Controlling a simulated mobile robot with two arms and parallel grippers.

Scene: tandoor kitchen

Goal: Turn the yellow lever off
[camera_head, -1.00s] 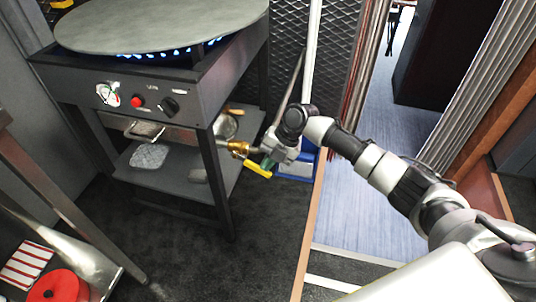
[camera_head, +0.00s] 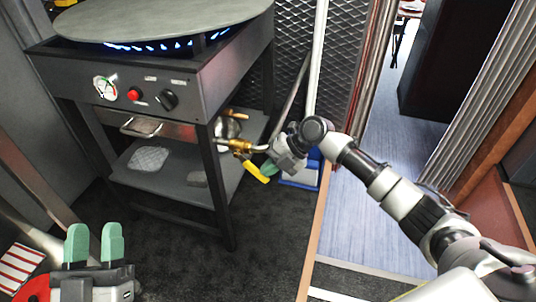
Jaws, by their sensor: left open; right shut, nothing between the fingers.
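The yellow lever (camera_head: 257,173) sits on a brass valve (camera_head: 236,145) at the right side of the stove stand. It slants down to the right. My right gripper (camera_head: 267,166) is shut beside the lever, with its green fingertips close to the lever's outer part. I cannot tell whether they touch it. My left gripper (camera_head: 95,236) is at the lower left, open and empty, with its two green fingers pointing up, far from the lever. Blue flames (camera_head: 170,44) burn under the round griddle (camera_head: 160,18).
The stove front (camera_head: 150,85) carries a gauge, a red button and a black knob. A lower shelf (camera_head: 170,182) holds a few items. A blue object (camera_head: 300,176) stands behind my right gripper. A red item (camera_head: 36,288) lies at lower left. The dark floor ahead is clear.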

